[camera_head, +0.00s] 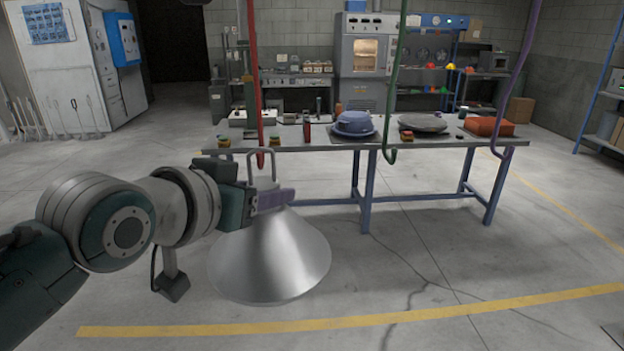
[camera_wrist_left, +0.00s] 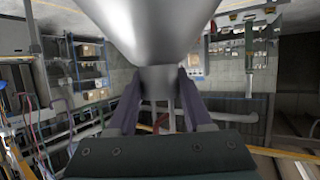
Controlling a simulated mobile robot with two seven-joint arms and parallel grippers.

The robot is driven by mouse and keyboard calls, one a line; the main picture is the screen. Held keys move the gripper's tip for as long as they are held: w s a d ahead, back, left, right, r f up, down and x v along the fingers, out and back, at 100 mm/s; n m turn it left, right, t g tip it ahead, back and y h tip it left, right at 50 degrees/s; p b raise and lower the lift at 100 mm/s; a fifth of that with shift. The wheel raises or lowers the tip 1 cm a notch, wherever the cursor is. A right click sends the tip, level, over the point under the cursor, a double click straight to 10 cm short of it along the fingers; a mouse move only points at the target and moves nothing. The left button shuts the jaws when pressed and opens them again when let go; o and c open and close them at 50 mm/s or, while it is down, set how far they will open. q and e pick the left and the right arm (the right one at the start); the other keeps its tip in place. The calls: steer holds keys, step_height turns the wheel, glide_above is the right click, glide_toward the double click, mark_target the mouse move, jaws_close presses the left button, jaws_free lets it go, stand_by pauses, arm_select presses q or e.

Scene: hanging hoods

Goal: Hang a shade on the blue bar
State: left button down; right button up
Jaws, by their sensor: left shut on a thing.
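A silver cone-shaped shade (camera_head: 270,262) hangs upright below my left gripper (camera_head: 268,198), with a square metal loop (camera_head: 261,151) on top. The gripper is shut on its narrow neck. In the left wrist view the gripper (camera_wrist_left: 160,88) has its purple fingers on both sides of the neck, and the shade (camera_wrist_left: 155,25) flares out beyond. Hanging bars with hooked lower ends come from above: red (camera_head: 252,70), green (camera_head: 397,80) and purple (camera_head: 518,75). The red one overlaps the loop in the picture; I cannot tell if they touch. I see no clearly blue hanging bar. My right gripper is not in view.
A long workbench (camera_head: 300,142) with blue legs stands behind the bars. On it are a blue lidded pot (camera_head: 355,123), a grey lid-like thing (camera_head: 422,124) and an orange box (camera_head: 489,126). Open floor with yellow lines (camera_head: 400,316) lies in front.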

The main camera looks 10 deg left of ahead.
arm_select(q)
steer(key=shift+f+b, duration=0.35)
steer(key=shift+f, duration=0.2)
steer(key=shift+c, duration=1.2)
jaws_free()
